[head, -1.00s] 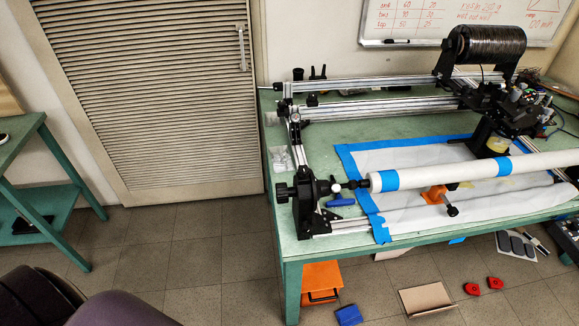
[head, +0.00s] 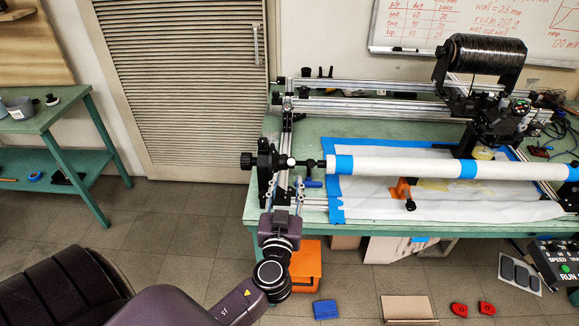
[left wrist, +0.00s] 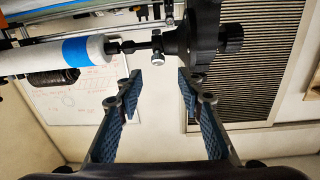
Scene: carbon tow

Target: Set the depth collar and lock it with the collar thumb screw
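A white tube with blue tape bands (head: 400,167) is held level at the winder, its left end at a black headstock (head: 266,162). In the left wrist view, a dark shaft joins the tube (left wrist: 40,58) to the headstock (left wrist: 197,35). A small collar (left wrist: 157,42) sits on that shaft, with what looks like its thumb screw (left wrist: 158,59) hanging below. My left gripper (head: 285,188) is in front of the headstock end. Its two fingers are apart and empty in the left wrist view (left wrist: 158,84), with the collar beyond the gap, not touched. My right gripper is not in view.
The green winder table (head: 250,208) carries aluminium rails, a white sheet and a black fibre spool (head: 482,60). An orange box (head: 306,265) and a blue block (head: 325,309) are on the floor. A side table (head: 75,112) stands left. Open floor lies between the tables.

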